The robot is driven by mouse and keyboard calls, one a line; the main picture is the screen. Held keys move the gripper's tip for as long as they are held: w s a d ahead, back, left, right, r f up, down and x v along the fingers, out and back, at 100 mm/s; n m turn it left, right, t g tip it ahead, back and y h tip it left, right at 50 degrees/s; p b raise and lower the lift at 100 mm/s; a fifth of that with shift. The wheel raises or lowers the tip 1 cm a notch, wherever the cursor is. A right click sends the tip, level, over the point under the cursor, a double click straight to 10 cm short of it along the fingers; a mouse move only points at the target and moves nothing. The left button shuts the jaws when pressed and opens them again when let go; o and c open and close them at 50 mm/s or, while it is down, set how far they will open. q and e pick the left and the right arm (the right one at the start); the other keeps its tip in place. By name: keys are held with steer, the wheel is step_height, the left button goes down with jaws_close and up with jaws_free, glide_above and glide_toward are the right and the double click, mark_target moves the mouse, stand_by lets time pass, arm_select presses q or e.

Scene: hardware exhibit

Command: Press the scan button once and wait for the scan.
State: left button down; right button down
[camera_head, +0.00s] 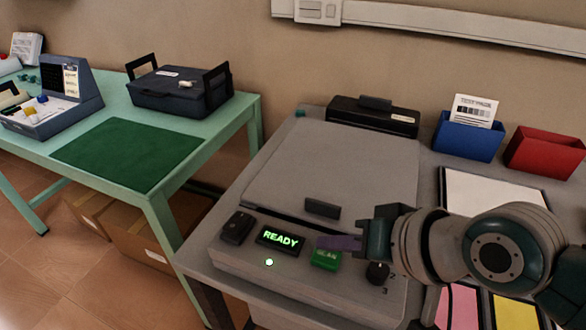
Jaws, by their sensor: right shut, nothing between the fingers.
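The grey flatbed scanner (340,165) stands on the right table with its lid down. A dark knob (377,272) sits to the right of the button. My right gripper (322,243) is shut and empty, reaching in from the right, with its fingertips just above the button in the picture. Whether it touches the button I cannot tell. My left gripper is not in view.
A blue bin (468,140) with a card and a red bin (546,153) stand at the back right. White, pink and yellow sheets lie right of the scanner. A green table (240,108) at left holds a dark case (180,92) and a green mat (128,153).

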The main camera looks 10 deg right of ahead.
mark_target(332, 261)
steer(key=shift+f, duration=0.4)
steer(key=shift+f+b, duration=0.55)
stand_by(0.5)
steer(key=shift+r, duration=0.15)
steer(key=shift+r+p, duration=0.8)
steer(key=shift+p, duration=0.3)
steer(key=shift+r, duration=0.1)
step_height(332, 261, up, 5)
steer(key=p, duration=0.5)
